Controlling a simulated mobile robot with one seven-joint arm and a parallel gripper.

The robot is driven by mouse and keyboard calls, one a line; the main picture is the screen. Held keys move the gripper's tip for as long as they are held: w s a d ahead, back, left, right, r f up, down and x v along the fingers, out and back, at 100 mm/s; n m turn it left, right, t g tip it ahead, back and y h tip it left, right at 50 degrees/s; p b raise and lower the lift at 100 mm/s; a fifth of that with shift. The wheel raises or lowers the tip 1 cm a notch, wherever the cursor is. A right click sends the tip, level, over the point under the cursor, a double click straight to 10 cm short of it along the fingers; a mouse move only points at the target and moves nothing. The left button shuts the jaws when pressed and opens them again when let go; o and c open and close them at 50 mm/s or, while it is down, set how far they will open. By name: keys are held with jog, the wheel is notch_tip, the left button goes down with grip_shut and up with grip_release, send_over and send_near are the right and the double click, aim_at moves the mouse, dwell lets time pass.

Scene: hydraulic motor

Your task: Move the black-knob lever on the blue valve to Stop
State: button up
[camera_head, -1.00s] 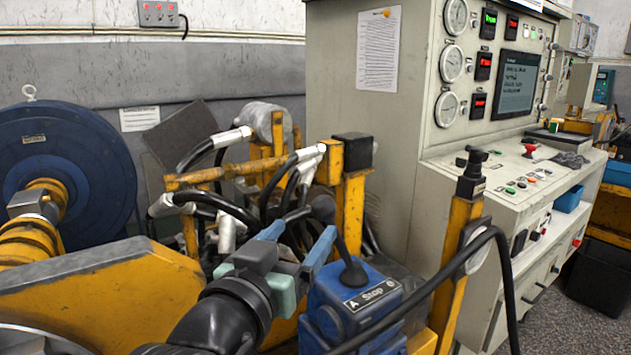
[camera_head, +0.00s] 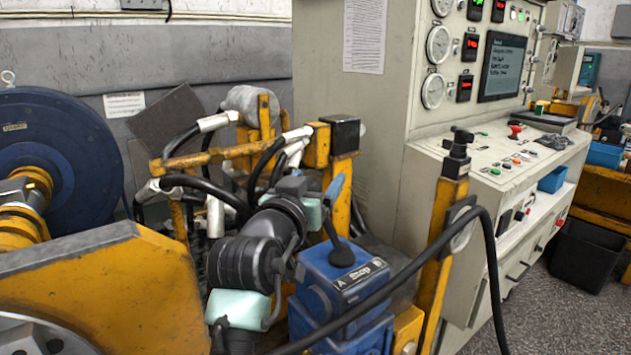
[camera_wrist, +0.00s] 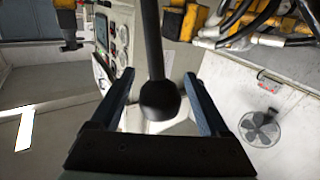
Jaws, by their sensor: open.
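The blue valve (camera_head: 335,285) stands at lower centre in the head view, with a plate reading "A Stop" (camera_head: 361,273) on its top. Its lever (camera_head: 333,232) rises from a black boot and leans up and to the left. The lever's upper end is hidden behind my gripper there. In the wrist view the round black knob (camera_wrist: 160,100) sits between my two blue fingers, with the rod running to the top edge. My gripper (camera_wrist: 160,92) is open, with a gap on each side of the knob. In the head view my gripper (camera_head: 318,196) is at the lever's top.
A black hose (camera_head: 420,255) arcs across the valve's front right beside a yellow post (camera_head: 437,255). Hoses and a yellow frame (camera_head: 215,160) stand close behind my gripper. A grey control console (camera_head: 500,160) is at right. A yellow machine part (camera_head: 110,290) fills the lower left.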

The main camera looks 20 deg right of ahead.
grip_shut()
dwell(0.4)
jog(key=shift+r, duration=0.1)
jog(key=w+d+m+g+y+p, duration=0.2)
jog(key=d+p, duration=0.4)
jog(key=p, duration=0.4)
jog(key=shift+w+d+r+m+g+y+p, duration=0.2)
jog(key=shift+w+d+m+g+y+p, duration=0.1)
jog(key=shift+g+y+p, duration=0.1)
grip_release()
